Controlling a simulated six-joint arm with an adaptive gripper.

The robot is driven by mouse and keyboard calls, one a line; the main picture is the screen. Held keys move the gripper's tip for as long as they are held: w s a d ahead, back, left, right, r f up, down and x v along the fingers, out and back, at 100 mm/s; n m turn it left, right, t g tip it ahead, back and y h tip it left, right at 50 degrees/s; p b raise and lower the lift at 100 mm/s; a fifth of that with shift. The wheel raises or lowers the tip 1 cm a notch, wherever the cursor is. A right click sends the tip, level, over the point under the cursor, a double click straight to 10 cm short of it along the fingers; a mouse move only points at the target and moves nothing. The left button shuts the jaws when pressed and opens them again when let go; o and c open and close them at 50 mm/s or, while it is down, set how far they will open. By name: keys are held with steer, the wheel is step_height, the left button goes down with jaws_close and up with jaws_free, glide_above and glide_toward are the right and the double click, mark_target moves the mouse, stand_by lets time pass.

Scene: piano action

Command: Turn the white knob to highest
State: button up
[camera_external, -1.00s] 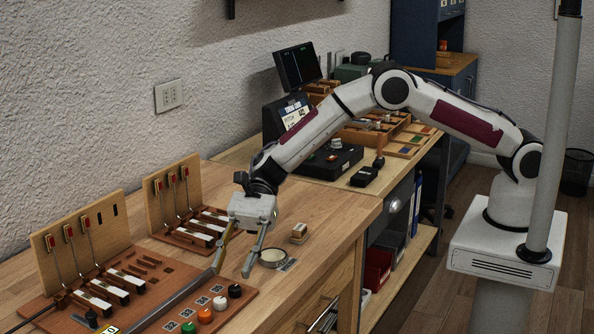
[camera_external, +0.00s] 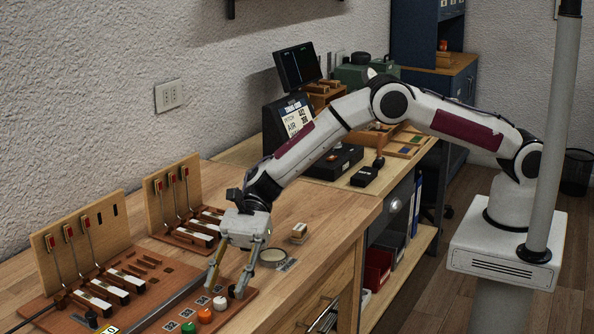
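The white knob (camera_external: 220,303) stands on the brown board (camera_external: 247,300) in a row with a green knob (camera_external: 188,327), an orange knob (camera_external: 205,316) and a black knob. My gripper (camera_external: 225,289) is pointing down, open, with its two fingers apart. One fingertip is just behind and left of the white knob. The other overlaps the black knob and mostly hides it. I cannot tell whether either finger touches a knob. The white knob's setting is too small to read.
Piano key models with red-topped rods (camera_external: 88,250) stand on the board at left, with another set (camera_external: 180,205) behind. A round dish (camera_external: 272,257) and a small wooden block (camera_external: 298,233) sit right of my gripper.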

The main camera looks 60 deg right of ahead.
mark_target(220, 303)
steer(key=shift+x, duration=1.45)
jaws_close()
